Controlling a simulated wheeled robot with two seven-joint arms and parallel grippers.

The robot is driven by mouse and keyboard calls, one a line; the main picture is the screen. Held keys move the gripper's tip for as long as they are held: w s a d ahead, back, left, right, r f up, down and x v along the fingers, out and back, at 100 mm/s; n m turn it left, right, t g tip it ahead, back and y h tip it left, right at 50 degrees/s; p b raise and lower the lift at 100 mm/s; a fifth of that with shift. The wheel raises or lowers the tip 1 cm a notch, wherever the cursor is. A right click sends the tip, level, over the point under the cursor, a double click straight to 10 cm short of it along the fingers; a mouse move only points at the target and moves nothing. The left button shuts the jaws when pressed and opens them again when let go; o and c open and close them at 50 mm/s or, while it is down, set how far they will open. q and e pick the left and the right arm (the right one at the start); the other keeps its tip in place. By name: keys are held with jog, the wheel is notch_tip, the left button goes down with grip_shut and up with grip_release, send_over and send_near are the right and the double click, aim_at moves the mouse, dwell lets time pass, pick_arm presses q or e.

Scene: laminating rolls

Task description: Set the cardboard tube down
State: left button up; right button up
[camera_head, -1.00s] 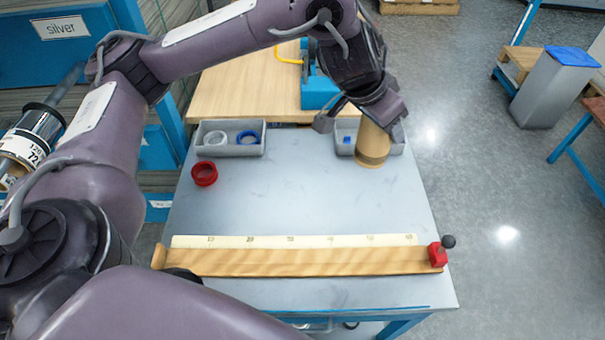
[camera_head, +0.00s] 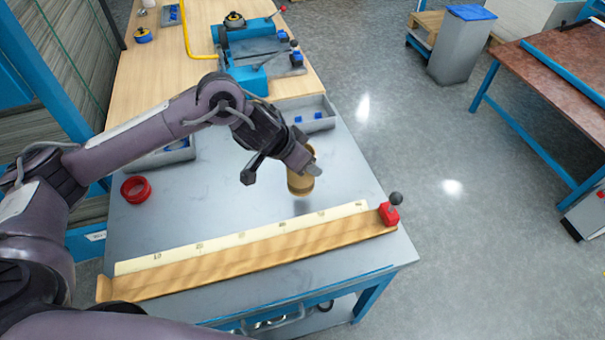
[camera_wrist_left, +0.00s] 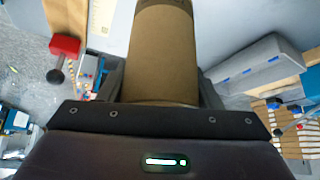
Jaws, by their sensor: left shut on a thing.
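The brown cardboard tube (camera_head: 300,183) is in my left gripper (camera_head: 310,170), above the grey table (camera_head: 345,165). In the head view it is roughly upright, with a faint shadow on the table below it. In the left wrist view the tube (camera_wrist_left: 163,50) fills the middle between the fingers. My left gripper is shut on it. Whether the tube's lower end touches the table is hard to tell, but the shadow looks apart from it. My right gripper is not in view.
A wooden measuring rail (camera_head: 250,255) with a red stop (camera_head: 389,214) runs along the table's front. A red ring (camera_head: 136,189) lies at the left. Grey bins (camera_head: 318,116) stand at the back, by a blue machine (camera_head: 250,60). The table's middle is mostly clear.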

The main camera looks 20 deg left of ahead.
pick_arm(q)
jog(key=shift+f, duration=2.6)
jog(key=shift+f, duration=0.15)
jog(key=o, duration=1)
jog(key=shift+r, duration=0.25)
jog(key=v, duration=1.2)
